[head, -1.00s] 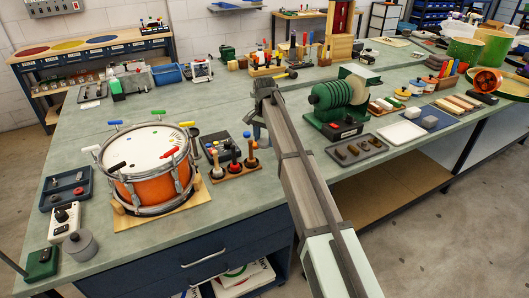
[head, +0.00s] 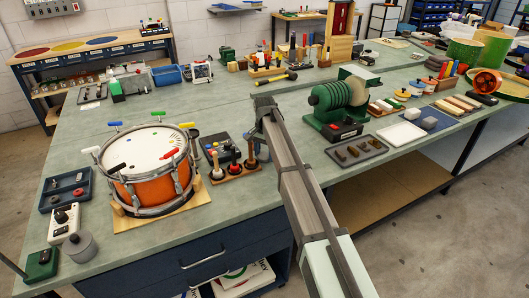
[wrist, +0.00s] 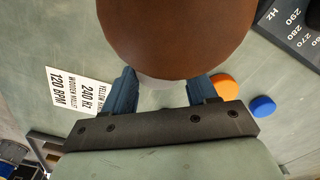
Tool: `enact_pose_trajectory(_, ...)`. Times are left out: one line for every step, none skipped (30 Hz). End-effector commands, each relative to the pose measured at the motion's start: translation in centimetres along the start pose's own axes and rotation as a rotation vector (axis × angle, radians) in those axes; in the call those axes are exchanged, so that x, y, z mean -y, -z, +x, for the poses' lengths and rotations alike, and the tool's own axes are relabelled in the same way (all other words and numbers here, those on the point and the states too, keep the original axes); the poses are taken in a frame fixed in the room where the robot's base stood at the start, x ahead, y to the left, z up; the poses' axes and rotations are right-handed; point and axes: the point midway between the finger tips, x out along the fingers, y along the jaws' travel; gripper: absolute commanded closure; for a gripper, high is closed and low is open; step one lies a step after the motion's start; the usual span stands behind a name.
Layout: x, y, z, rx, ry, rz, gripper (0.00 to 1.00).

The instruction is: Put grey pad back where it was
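My gripper (wrist: 163,92) shows its two blue fingers apart in the wrist view. A large brown rounded object (wrist: 178,35) fills the top middle there, with a pale grey part (wrist: 165,83) under it between the fingers. I cannot tell whether the fingers press on it, or whether this pale part is the grey pad. In the head view my gripper (head: 262,122) is above the bench, just behind a wooden stand (head: 240,174) of upright knobbed tools; what lies between its fingers is hidden.
An orange drum (head: 150,185) stands left of the stand. A green machine (head: 338,108) and a tray of small parts (head: 356,150) are to the right. The wrist view shows a printed card (wrist: 78,92), an orange disc (wrist: 225,87), a blue disc (wrist: 262,106) and a numbered dark panel (wrist: 292,30).

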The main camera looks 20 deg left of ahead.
Motion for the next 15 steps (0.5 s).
enact_pose_trajectory(0.00, 0.00, -0.03, 0.000, 0.000, 0.000, 0.38)
enact_pose_trajectory(0.00, 0.00, -0.04, 0.000, 0.000, 0.000, 0.35)
enact_pose_trajectory(0.00, 0.00, -0.04, 0.000, 0.000, 0.000, 0.31)
enact_pose_trajectory(0.00, 0.00, -0.04, 0.000, 0.000, 0.000, 0.28)
enact_pose_trajectory(0.00, 0.00, -0.05, 0.000, 0.000, 0.000, 0.25)
enact_pose_trajectory(0.00, 0.00, -0.05, 0.000, 0.000, 0.000, 0.21)
enact_pose_trajectory(0.00, 0.00, -0.05, 0.000, 0.000, 0.000, 0.19)
enact_pose_trajectory(0.01, 0.01, -0.05, 0.000, 0.000, 0.000, 0.19)
enact_pose_trajectory(0.00, 0.01, -0.06, 0.000, 0.000, 0.000, 0.19)
enact_pose_trajectory(0.00, 0.01, -0.06, 0.000, 0.000, 0.000, 0.19)
enact_pose_trajectory(0.00, 0.01, -0.06, 0.000, 0.000, 0.000, 0.19)
enact_pose_trajectory(0.00, 0.01, -0.06, 0.000, 0.000, 0.000, 0.19)
enact_pose_trajectory(0.00, 0.00, -0.07, 0.000, 0.000, 0.000, 0.19)
enact_pose_trajectory(0.00, 0.00, -0.10, 0.000, 0.000, 0.000, 0.19)
enact_pose_trajectory(0.01, 0.00, -0.19, 0.000, 0.000, 0.000, 0.19)
